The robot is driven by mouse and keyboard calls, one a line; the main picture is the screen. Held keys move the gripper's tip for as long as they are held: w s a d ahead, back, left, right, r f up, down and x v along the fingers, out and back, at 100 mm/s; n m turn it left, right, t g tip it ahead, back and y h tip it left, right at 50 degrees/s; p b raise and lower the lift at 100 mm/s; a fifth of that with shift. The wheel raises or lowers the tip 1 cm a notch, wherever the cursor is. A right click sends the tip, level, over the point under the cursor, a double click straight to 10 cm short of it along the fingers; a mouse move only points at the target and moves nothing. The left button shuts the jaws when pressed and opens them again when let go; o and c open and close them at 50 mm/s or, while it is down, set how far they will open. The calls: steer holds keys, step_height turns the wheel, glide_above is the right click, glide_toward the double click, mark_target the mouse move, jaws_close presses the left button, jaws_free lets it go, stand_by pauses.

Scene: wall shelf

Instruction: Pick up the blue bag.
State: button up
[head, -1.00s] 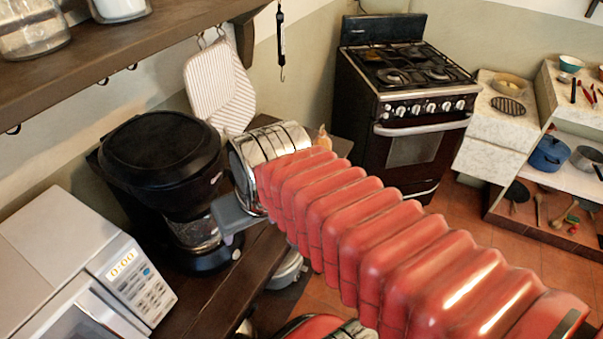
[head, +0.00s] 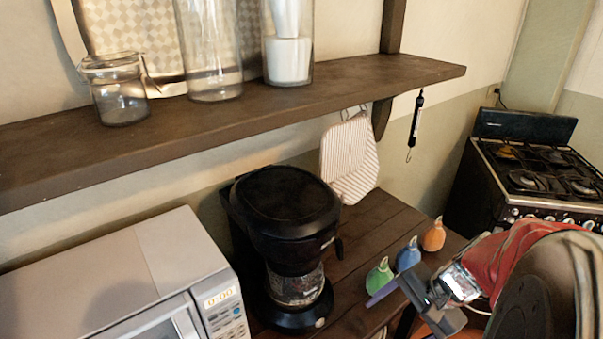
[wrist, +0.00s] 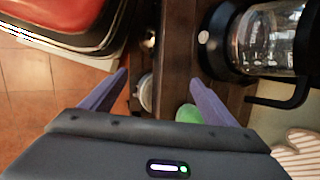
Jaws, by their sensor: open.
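The blue bag (head: 408,255) is small and pear-shaped with a pale top. It stands on the dark wooden counter between the green bag (head: 379,276) and the orange bag (head: 433,235). My gripper (wrist: 158,78) is open, with its two purple fingers apart and nothing between them that it holds. In the head view one purple finger (head: 382,292) is just in front of the green bag, nearer the camera than the blue bag. In the wrist view the green bag (wrist: 188,113) shows partly behind the right finger. The blue bag cannot be seen in the wrist view.
A black coffee maker (head: 285,235) stands left of the bags, close to the gripper. A microwave (head: 130,275) is farther left. A wall shelf (head: 250,105) with glass jars hangs above. A striped oven mitt (head: 348,160) hangs behind. The counter (head: 365,225) behind the bags is clear.

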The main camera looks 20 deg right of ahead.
steer(key=d+f+m+t+y, duration=0.1)
steer(key=d+f+m+t, duration=0.15)
steer(key=m, duration=0.25)
steer(key=m+t+h, duration=0.4)
steer(key=m+t, duration=0.4)
steer(key=m, duration=0.7)
glide_toward(410, 253)
steer(key=s+f, duration=0.1)
steer(key=s+d+f, duration=0.1)
steer(key=shift+d+f, duration=0.25)
steer(key=shift+d, duration=0.05)
steer(key=x, duration=0.8)
steer(key=shift+a+f, duration=0.15)
steer(key=shift+f, duration=0.05)
steer(key=shift+w, duration=0.25)
